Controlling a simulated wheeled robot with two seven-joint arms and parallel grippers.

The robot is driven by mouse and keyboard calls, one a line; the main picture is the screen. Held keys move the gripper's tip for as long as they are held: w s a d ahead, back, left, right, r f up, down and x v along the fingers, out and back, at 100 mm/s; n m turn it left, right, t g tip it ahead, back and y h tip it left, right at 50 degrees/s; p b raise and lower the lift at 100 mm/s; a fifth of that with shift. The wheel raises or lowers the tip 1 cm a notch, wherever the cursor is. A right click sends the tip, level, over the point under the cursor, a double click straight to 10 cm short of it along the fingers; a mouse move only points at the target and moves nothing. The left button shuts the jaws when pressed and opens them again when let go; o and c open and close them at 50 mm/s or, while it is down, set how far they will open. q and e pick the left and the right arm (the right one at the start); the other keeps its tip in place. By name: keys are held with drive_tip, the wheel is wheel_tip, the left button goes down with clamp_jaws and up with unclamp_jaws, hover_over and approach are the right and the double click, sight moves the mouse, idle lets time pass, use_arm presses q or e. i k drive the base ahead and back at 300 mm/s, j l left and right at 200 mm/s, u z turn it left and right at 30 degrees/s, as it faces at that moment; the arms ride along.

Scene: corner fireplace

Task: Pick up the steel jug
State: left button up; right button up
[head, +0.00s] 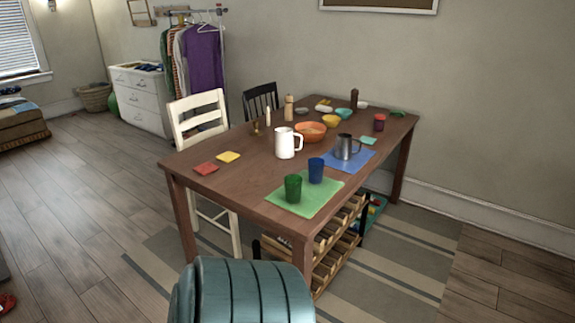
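The steel jug (346,147) is dark grey metal and stands upright on a blue mat (362,160) on the right side of the brown wooden table (250,192). A white jug (286,143) stands to its left on the bare wood. Neither of my grippers shows in the head view.
An orange bowl (311,132) and several small bowls, mills and coasters stand farther back. A white chair (199,115) and a black chair (261,98) are along the far left side. A wooden rack (330,250) is under the table. The left floor is open.

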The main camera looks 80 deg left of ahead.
sight(343, 146)
drive_tip(key=u, duration=2.3)
